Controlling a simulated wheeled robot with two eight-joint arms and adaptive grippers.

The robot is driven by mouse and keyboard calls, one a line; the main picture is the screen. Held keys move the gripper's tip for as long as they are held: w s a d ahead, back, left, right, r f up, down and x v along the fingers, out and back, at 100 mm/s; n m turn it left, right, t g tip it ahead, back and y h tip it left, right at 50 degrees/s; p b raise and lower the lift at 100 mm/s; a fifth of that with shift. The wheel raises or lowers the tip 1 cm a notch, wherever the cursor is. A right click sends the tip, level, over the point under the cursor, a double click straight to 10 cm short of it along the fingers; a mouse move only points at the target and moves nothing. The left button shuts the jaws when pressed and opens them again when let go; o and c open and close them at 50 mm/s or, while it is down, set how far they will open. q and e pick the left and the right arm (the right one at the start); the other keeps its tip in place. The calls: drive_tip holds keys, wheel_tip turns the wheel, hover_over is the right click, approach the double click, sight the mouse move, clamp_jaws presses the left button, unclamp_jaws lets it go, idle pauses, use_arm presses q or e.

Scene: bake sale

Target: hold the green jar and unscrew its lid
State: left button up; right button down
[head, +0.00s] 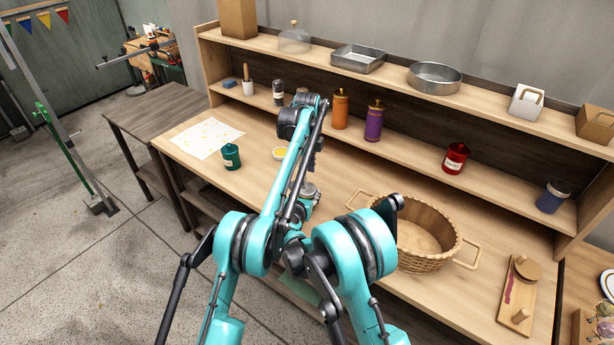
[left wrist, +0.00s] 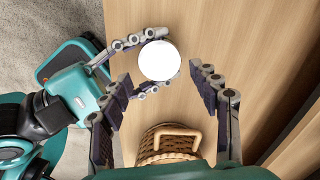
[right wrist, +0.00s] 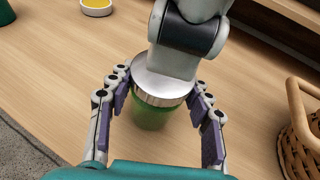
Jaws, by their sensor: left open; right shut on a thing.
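The green jar (right wrist: 150,117) stands upright on the wooden counter in the right wrist view, with a wide silver lid (right wrist: 150,93) on it. My right gripper (right wrist: 160,103) has a finger on each side of the jar and is shut on it below the lid. In the left wrist view the lid (left wrist: 160,61) is a bright disc seen from above. My left gripper (left wrist: 163,82) is open, its fingers spread to either side of the lid and apart from it. A grey and black part of my left arm hides part of the lid in the right wrist view.
A wicker basket (head: 428,262) stands close to the right of the grippers. A teal canister (head: 231,156), a small yellow-filled bowl (head: 280,153) and a paper sheet (head: 206,137) are on the left. A board (head: 520,290) lies far right. A shelf with canisters runs behind.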

sight(307, 189)
use_arm(q)
wheel_tip(307, 189, up, 2)
drive_tip(key=m, duration=0.3)
drive_tip(key=shift+r, duration=0.25)
drive_tip(key=shift+f, duration=3.85)
drive_tip(key=c, duration=1)
drive_tip(key=n, duration=0.4)
drive_tip(key=shift+a, duration=0.1)
use_arm(e)
drive_tip(key=shift+d, duration=0.1)
use_arm(q)
drive_tip(key=o, duration=1.3)
